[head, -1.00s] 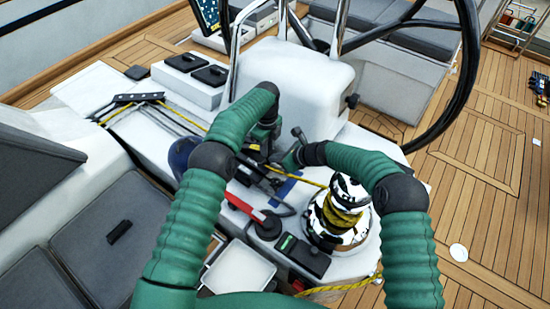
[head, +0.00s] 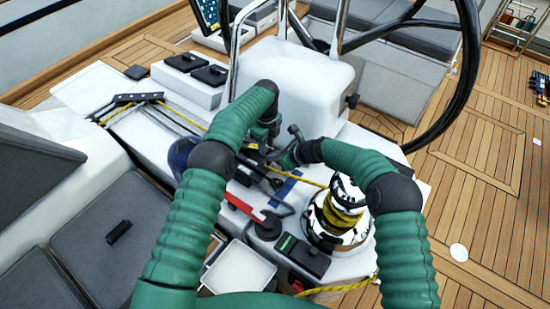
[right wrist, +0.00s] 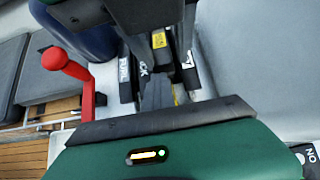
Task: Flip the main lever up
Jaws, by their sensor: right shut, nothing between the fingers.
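The rope clutch bank with its black levers (right wrist: 190,70) sits on the white cockpit moulding, and a yellow rope runs through it. In the head view the clutch bank (head: 254,168) is mostly hidden behind my arms, and I cannot tell which lever is the main one. My right gripper (right wrist: 158,92) is shut and empty, its fingertips close over the levers; I cannot tell whether they touch. In the head view my right gripper (head: 286,160) points left at the clutches. My left gripper (head: 262,148) is beside them, its fingers hidden by my left arm.
A winch (head: 340,212) wrapped in yellow rope stands right of the clutches. The steering pedestal (head: 296,85) and wheel rise behind. A white open tray (head: 238,270) is nearer.

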